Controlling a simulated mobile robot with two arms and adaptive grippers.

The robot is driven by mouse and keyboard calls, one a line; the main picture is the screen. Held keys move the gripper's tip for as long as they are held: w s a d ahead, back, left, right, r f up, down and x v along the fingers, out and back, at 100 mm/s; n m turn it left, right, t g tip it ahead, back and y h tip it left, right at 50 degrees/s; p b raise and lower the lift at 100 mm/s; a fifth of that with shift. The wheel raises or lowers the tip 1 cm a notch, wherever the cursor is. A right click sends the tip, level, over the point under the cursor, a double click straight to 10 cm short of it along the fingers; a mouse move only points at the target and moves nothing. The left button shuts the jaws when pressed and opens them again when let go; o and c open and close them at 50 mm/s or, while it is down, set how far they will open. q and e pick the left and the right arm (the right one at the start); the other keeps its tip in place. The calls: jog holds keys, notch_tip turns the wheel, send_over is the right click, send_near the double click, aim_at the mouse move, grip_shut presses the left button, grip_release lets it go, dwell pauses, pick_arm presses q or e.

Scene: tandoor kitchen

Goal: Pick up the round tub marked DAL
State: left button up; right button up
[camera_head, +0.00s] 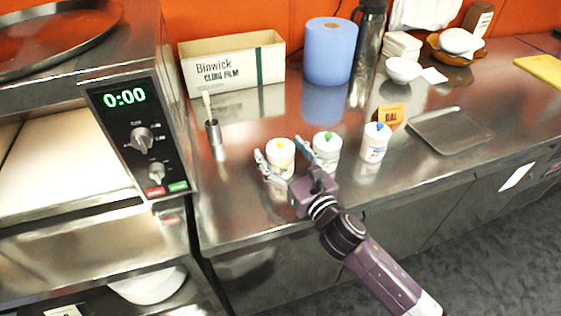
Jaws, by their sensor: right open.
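Three white round tubs stand on the steel counter: one with a yellow top piece (281,160), one with a green top piece (327,153) and one with a blue top piece (375,144). Their labels are too small to read. An orange piece lettered DAL (391,116) is just behind the blue-topped tub; it looks like a card. My right gripper (283,160) is open, with its fingers on either side of the yellow-topped tub; I cannot tell whether they touch it. The right finger is between the yellow-topped and green-topped tubs. My left gripper is not in view.
A grey tray (450,131) lies right of the tubs. A metal holder with a brush (215,138) stands left. Behind are a cling film box (233,64), a blue roll (329,52) and a steel flask (368,40). An oven with a control panel (140,135) bounds the left side.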

jog(key=c, duration=1.5)
jog(key=shift+r, duration=0.1)
